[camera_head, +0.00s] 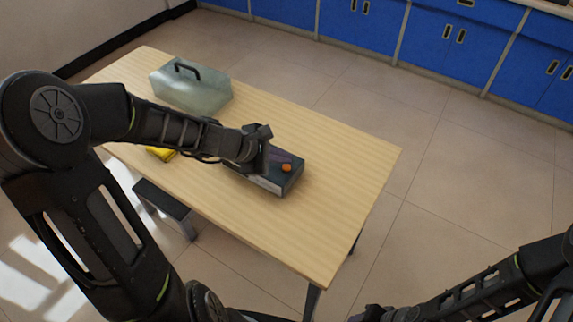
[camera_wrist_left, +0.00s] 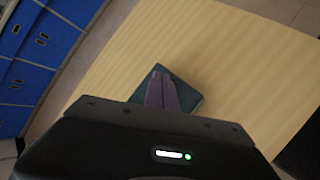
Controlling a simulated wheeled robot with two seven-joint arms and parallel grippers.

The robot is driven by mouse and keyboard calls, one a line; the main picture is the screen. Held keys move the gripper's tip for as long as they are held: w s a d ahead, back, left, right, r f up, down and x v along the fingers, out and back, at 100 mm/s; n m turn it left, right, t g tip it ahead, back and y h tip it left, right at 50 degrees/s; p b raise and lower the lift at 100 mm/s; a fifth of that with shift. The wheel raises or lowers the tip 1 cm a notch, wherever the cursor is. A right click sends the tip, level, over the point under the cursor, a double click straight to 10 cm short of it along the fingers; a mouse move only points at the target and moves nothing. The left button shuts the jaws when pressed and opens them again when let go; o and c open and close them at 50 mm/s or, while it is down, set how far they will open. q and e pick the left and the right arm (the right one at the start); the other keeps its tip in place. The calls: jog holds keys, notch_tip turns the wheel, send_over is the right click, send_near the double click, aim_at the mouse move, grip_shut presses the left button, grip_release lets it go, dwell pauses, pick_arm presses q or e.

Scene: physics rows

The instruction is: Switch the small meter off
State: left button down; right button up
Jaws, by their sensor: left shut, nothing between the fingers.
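The small meter (camera_head: 284,180) is a dark box with an orange knob (camera_head: 286,168) on its top, lying on the wooden table (camera_head: 340,190). In the left wrist view the meter (camera_wrist_left: 188,97) shows as a dark top, partly hidden behind the fingers. My left gripper (camera_head: 268,157) is over the meter, to the left of the orange knob. In the left wrist view its fingers (camera_wrist_left: 160,88) are shut together with nothing between them; I cannot tell whether they touch the meter. My right gripper (camera_head: 373,313) is at the bottom edge of the head view, away from the table.
A translucent greenish box with a dark handle (camera_head: 190,88) stands at the table's far left. A yellow object (camera_head: 160,153) lies near the front edge, partly behind my left arm. The right part of the table is clear. Blue cabinets (camera_head: 360,20) line the back.

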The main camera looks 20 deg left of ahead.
aim_at(283, 169)
pick_arm(q)
jog(key=shift+r, duration=0.3)
pick_arm(e)
jog(key=shift+r, duration=0.25)
